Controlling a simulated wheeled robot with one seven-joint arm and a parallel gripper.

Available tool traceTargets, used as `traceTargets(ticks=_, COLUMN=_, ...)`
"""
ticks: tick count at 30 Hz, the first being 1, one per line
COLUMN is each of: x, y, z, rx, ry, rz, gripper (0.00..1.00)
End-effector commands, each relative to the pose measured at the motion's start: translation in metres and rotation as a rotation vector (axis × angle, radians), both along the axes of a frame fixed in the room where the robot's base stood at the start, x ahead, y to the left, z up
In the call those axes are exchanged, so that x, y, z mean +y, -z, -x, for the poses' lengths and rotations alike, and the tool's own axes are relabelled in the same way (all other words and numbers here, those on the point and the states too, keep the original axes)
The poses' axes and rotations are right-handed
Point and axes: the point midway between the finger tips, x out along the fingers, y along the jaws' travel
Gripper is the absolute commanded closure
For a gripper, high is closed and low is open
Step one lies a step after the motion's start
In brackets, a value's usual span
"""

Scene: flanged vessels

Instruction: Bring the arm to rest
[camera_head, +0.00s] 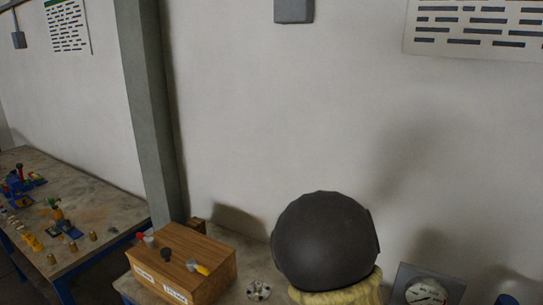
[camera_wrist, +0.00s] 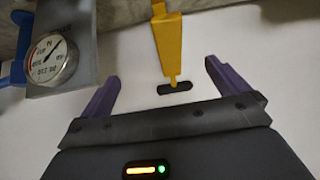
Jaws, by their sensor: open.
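My gripper (camera_wrist: 161,70) shows in the wrist view with its two purple fingers spread wide apart. Nothing is held between the fingers. A yellow tapered piece (camera_wrist: 169,42) lies beyond the gap, its narrow end pointing down toward a dark slot (camera_wrist: 175,88) in a pale surface. I cannot tell how far the fingers are from that surface. In the head view my gripper is not visible.
In the head view a large dark rounded body (camera_head: 325,240) sits on a yellowish base (camera_head: 340,292). A wooden box (camera_head: 205,263) with small parts on top stands left of it, a round flange (camera_head: 258,291) between. A gauge (camera_head: 425,291) is at right. A cluttered table (camera_head: 100,205) stands far left.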

Motion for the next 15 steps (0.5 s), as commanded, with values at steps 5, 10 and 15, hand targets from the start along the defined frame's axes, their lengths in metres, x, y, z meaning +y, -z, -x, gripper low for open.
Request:
traceTargets(ticks=5, x=0.019, y=0.035, z=0.061, rx=0.161, ry=-0.097, rz=-0.113, gripper=0.00)
traceTargets(ticks=10, x=0.043, y=0.049, z=0.121, rx=0.283, ry=-0.227, rz=-0.168, gripper=0.00)
traceTargets(ticks=15, x=0.063, y=0.054, z=0.183, rx=0.387, ry=-0.367, rz=-0.162, gripper=0.00)
